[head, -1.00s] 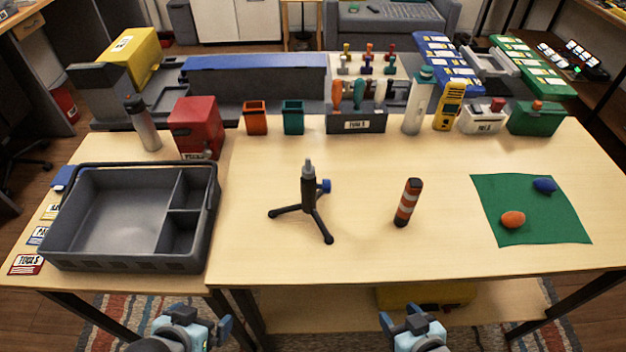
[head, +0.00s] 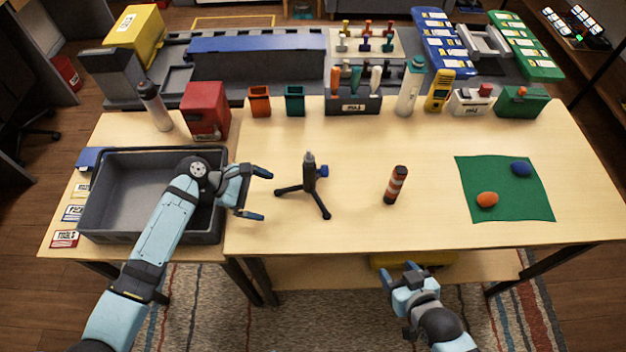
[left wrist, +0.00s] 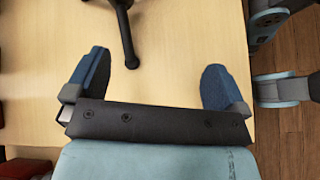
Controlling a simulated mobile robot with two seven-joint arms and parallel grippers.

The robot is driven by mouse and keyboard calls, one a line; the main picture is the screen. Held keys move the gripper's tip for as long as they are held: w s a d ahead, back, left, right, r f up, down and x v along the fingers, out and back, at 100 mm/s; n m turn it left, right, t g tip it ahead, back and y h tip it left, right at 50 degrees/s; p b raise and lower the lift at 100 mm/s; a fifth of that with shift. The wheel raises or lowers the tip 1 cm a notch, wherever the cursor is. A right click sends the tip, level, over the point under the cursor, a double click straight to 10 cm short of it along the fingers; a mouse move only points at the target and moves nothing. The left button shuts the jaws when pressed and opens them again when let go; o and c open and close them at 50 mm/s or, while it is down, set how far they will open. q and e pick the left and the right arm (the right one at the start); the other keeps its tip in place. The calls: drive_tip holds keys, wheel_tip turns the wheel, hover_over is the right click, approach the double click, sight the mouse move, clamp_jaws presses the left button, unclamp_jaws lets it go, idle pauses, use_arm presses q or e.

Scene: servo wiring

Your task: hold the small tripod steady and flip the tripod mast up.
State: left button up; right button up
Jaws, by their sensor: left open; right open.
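The small tripod (head: 309,182) stands on the table left of centre, its black legs spread, with a grey-tipped upright part (head: 309,160) and a blue knob (head: 323,171) on its right side. My left gripper (head: 266,195) is open and empty, a short way left of the tripod, its fingers pointing toward it. In the left wrist view, one tripod leg (left wrist: 127,45) shows at the top, beyond the open fingers and not between them. My right gripper (head: 401,272) is open and empty in front of the table's front edge, well away from the tripod.
A grey tray (head: 97,212) lies left, under my left arm. A green mat (head: 530,199) holds an orange and a blue lump. Bins and bottles line the back. The table around the tripod is clear.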

sight(299, 186)
use_arm(q)
drive_tip(key=w+n, duration=0.1)
drive_tip(key=w, duration=0.1)
drive_tip(key=w+r+n+h, duration=0.1)
drive_tip(key=w+n, duration=0.1)
drive_tip(key=shift+w+d+n, duration=0.1)
drive_tip(key=shift+w+n, duration=0.2)
drive_tip(key=shift+w+d, duration=0.1)
drive_tip(key=shift+h, duration=0.3)
drive_tip(key=b+x, duration=0.5)
drive_tip(key=shift+d+f, duration=0.15)
drive_tip(key=shift+f, duration=0.25)
drive_tip(key=d, duration=0.1)
drive_tip(key=d+p, duration=0.1)
drive_tip(key=shift+d+f, duration=0.75)
drive_tip(key=shift+d, duration=0.15)
